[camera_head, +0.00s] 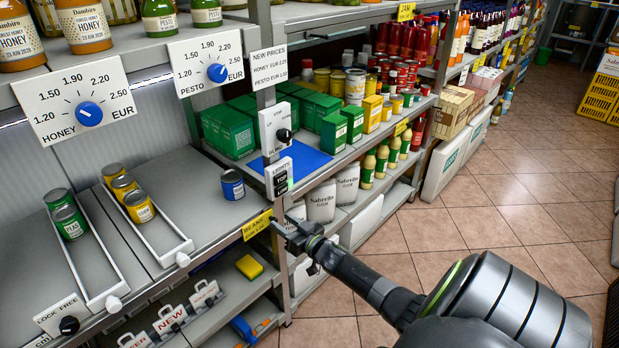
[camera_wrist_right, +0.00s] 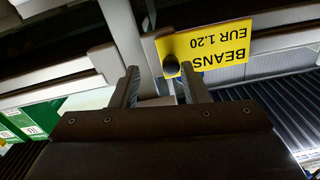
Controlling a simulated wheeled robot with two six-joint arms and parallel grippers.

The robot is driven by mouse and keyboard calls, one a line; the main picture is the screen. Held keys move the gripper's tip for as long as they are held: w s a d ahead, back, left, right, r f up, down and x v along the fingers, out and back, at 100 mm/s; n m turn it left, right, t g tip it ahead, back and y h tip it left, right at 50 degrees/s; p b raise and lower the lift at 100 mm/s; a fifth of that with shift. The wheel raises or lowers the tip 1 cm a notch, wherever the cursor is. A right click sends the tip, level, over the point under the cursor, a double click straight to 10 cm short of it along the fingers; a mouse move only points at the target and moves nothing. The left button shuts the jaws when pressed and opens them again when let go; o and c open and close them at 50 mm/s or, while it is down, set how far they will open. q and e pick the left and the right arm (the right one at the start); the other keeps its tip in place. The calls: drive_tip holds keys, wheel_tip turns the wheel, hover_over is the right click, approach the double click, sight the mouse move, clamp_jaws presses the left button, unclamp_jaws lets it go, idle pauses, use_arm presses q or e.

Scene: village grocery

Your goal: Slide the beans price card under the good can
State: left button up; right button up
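The yellow beans price card (camera_head: 257,224), reading EUR 1.20, sits on the shelf's front edge. It shows upside down in the right wrist view (camera_wrist_right: 235,45), with a dark round knob (camera_wrist_right: 170,65) at its corner. My right gripper (camera_head: 293,236) is just right of the card in the head view. Its fingers (camera_wrist_right: 158,88) are apart with nothing held between them; the knob is near their tips. A blue can (camera_head: 232,185) stands alone on the shelf behind the card. Which can is the good one I cannot tell. My left gripper is out of view.
Two narrow white trays hold yellow-labelled cans (camera_head: 139,207) and green cans (camera_head: 70,222). A shelf post (camera_head: 276,215) and a blue mat (camera_head: 305,160) are near my right gripper. A yellow block (camera_head: 249,267) lies on the lower shelf.

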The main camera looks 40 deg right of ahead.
drive_tip(key=s, duration=1.6)
drive_tip(key=shift+s+d, duration=0.15)
drive_tip(key=shift+d, duration=0.15)
drive_tip(key=s+a+f+g+h, duration=0.1)
drive_tip(key=s+f+g, duration=0.25)
drive_tip(key=f, duration=0.45)
drive_tip(key=s+f+m+g+h+p, duration=0.1)
drive_tip(key=s+f+g, duration=0.1)
drive_tip(key=s+f, duration=0.45)
drive_tip(key=s+a+f+g+h, duration=0.1)
drive_tip(key=s+f+g, duration=0.2)
drive_tip(key=f, duration=0.7)
drive_tip(key=s+a+f+n+g, duration=0.1)
drive_tip(key=s+a+f+g, duration=0.3)
drive_tip(key=s, duration=0.7)
drive_tip(key=s+a+f+g+y+p, duration=0.1)
drive_tip(key=s+a+f+g, duration=0.3)
drive_tip(key=s+a+f, duration=0.5)
drive_tip(key=shift+s+n, duration=0.4)
drive_tip(key=shift+s, duration=0.7)
